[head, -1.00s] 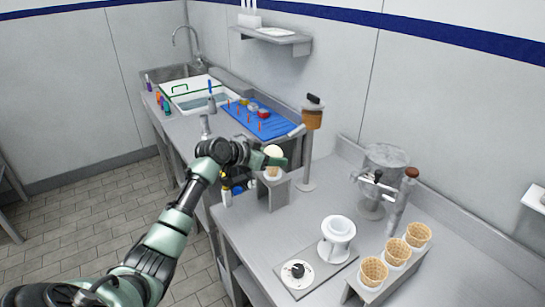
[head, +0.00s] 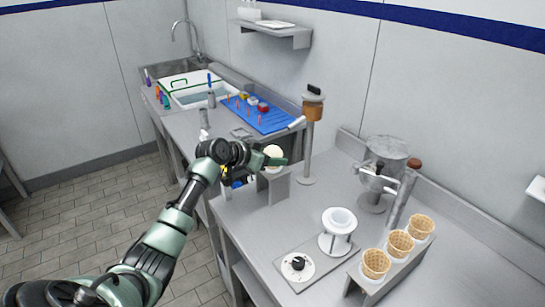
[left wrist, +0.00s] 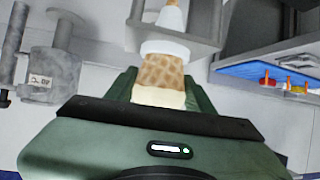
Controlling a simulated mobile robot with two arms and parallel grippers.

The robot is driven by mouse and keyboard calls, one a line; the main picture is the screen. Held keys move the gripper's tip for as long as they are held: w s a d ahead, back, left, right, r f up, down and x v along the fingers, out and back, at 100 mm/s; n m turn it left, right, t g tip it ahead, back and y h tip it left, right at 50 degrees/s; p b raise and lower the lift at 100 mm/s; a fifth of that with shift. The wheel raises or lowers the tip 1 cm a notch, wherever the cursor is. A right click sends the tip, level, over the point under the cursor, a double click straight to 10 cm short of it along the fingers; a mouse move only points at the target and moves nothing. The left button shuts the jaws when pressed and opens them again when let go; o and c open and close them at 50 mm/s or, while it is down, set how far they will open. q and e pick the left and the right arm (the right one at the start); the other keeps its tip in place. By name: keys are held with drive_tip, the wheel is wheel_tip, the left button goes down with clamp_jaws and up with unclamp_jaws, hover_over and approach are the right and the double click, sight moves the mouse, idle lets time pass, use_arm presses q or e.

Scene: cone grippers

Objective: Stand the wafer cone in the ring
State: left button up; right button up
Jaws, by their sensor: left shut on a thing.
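My left gripper (head: 275,160) is shut on the wafer cone, which is topped by a pale scoop (head: 273,152). The cone is upright at the small grey stand (head: 281,192) on the counter. In the left wrist view the waffle wall of the cone (left wrist: 163,72) shows between the fingers. A white band (left wrist: 166,47) surrounds its narrower part, and a tan tip shows beyond. I cannot tell whether this band is the ring or a sleeve. The fingers and the scoop hide most of the cone in the head view. My right gripper is not in view.
A rack (head: 357,283) with several empty cones stands at the front right. A white funnel-like cup (head: 338,225) and a dial plate (head: 297,266) are near it. A post (head: 309,150) stands behind the stand. A blue mat (head: 262,119) lies further back.

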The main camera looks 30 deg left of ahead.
use_arm(q)
drive_tip(key=o, duration=0.9)
drive_tip(key=shift+s+a+r, duration=0.15)
drive_tip(key=shift+s, duration=0.4)
drive_tip(key=b+v, duration=0.1)
drive_tip(key=v, duration=0.5)
drive_tip(key=shift+s+r+b, duration=0.2)
drive_tip(key=shift+s+b, duration=0.05)
drive_tip(key=shift+b, duration=0.05)
